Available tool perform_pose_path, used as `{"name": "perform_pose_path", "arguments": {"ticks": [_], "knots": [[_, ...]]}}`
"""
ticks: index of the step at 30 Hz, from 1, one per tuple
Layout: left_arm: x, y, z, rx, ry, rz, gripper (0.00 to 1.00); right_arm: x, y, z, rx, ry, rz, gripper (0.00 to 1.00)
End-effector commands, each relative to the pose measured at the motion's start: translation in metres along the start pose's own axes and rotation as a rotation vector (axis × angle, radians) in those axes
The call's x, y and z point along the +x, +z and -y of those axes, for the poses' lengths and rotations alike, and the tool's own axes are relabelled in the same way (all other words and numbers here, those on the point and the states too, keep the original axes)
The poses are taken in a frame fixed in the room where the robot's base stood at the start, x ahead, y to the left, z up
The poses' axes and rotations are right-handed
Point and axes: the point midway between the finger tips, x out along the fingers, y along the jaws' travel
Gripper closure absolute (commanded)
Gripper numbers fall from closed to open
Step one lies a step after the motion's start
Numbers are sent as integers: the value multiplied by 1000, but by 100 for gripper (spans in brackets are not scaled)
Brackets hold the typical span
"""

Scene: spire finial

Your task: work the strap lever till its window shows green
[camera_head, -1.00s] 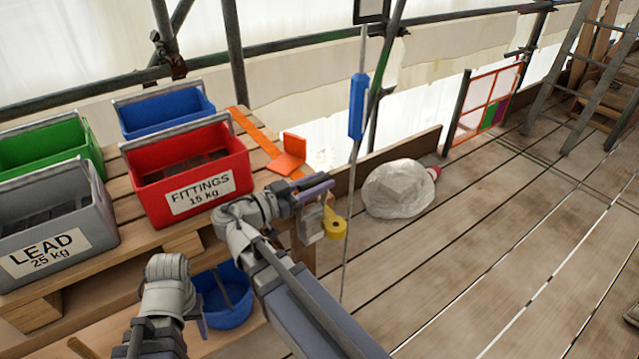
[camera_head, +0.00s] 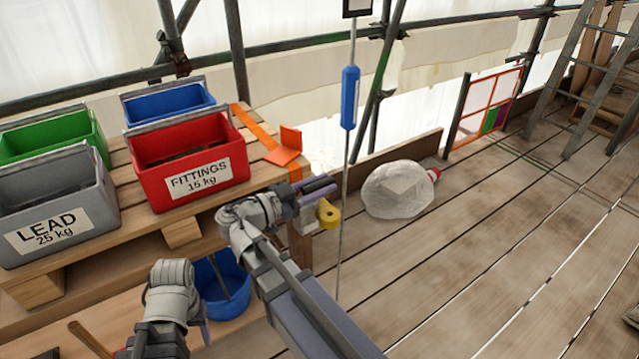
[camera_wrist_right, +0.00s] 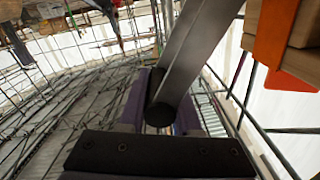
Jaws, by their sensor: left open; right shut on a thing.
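My right gripper (camera_head: 318,190) is at the front right corner of the pallet, below the orange strap (camera_head: 258,128). It is shut on the strap lever, a flat grey metal bar (camera_wrist_right: 198,45) with a dark round end (camera_wrist_right: 160,112) between the purple fingers in the right wrist view. In the head view only a dark piece shows at the fingers.
A red FITTINGS crate (camera_head: 225,168), a grey LEAD crate (camera_head: 85,225), a green crate (camera_head: 50,133) and a blue crate (camera_head: 165,108) stand on the pallet. A blue bucket (camera_head: 225,300) is below. A hanging rod with a blue sleeve (camera_head: 349,97) is close by my right gripper.

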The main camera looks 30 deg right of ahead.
Motion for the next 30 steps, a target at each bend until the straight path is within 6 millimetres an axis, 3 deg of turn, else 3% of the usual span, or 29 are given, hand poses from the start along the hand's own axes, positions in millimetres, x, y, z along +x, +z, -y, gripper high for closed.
{"name": "perform_pose_path", "arguments": {"ticks": [4, 5, 12, 22, 30], "knots": [[0, 0, 0, 0, 0, 0, 46, 0, 0, 0, -2, 1, 1, 100], [0, 0, 0, 0, 0, 0, 46, 0, 0, 0, -2, 1, 1, 67], [0, 0, 0, 0, 0, 0, 46, 0, 0, 0, -1, 1, 0, 40], [0, 0, 0, 0, 0, 0, 46, -5, 0, 1, -1, -2, 1, 38], [0, 0, 0, 0, 0, 0, 46, -47, 0, 2, -1, -3, 1, 38]]}}
